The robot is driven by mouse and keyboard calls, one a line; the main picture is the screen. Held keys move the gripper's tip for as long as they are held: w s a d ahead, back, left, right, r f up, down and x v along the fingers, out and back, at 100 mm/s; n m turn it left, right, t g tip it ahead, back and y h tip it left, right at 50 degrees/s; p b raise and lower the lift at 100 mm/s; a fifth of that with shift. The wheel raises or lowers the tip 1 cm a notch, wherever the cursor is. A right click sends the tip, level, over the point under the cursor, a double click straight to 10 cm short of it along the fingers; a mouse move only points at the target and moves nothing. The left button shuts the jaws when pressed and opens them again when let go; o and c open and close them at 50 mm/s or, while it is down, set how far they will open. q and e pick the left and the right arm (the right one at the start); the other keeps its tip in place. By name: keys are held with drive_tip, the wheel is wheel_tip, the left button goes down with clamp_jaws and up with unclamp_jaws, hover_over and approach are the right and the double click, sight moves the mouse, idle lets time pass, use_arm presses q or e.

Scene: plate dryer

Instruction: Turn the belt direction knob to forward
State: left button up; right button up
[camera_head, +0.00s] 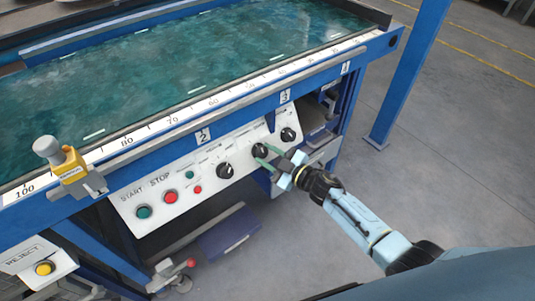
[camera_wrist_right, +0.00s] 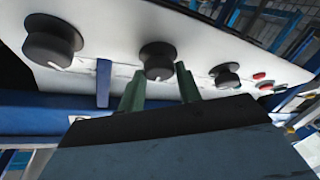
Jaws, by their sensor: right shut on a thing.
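The white control panel (camera_head: 185,177) carries three black knobs in a row. My right gripper (camera_head: 272,158) is at the middle black knob (camera_head: 260,150). In the right wrist view my right gripper's green fingers (camera_wrist_right: 160,88) are on either side of this middle knob (camera_wrist_right: 158,62), shut on it. A white mark shows on the knob's lower edge in that view. The other knobs are the left one (camera_head: 225,170) and the right one (camera_head: 288,134). The lettering by the knobs is too small to read, so I cannot tell which is belt direction. My left gripper is out of view.
A green start button (camera_head: 144,212), a red stop button (camera_head: 170,197) and small buttons sit left of the knobs. Above the panel runs the belt (camera_head: 190,70) with a numbered scale. A yellow block (camera_head: 70,167) sits on the rail. The floor at right is clear.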

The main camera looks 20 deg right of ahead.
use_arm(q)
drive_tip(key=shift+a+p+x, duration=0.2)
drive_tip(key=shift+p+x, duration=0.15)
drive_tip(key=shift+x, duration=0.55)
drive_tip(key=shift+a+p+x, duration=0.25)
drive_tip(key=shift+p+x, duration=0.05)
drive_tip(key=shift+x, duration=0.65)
use_arm(e)
drive_tip(key=shift+w+d+r+n+g+y, duration=0.1)
drive_tip(key=shift+n+g+y, duration=0.45)
drive_tip(key=shift+n, duration=0.95)
drive_tip(key=shift+w+d+n+g+y, duration=0.15)
drive_tip(key=shift+n+g, duration=0.7)
drive_tip(key=shift+n, duration=0.65)
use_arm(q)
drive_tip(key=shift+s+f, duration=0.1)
use_arm(e)
drive_tip(key=shift+s, duration=0.1)
drive_tip(key=o, duration=1)
drive_tip(key=shift+a, duration=0.1)
drive_tip(key=shift+c, duration=0.2)
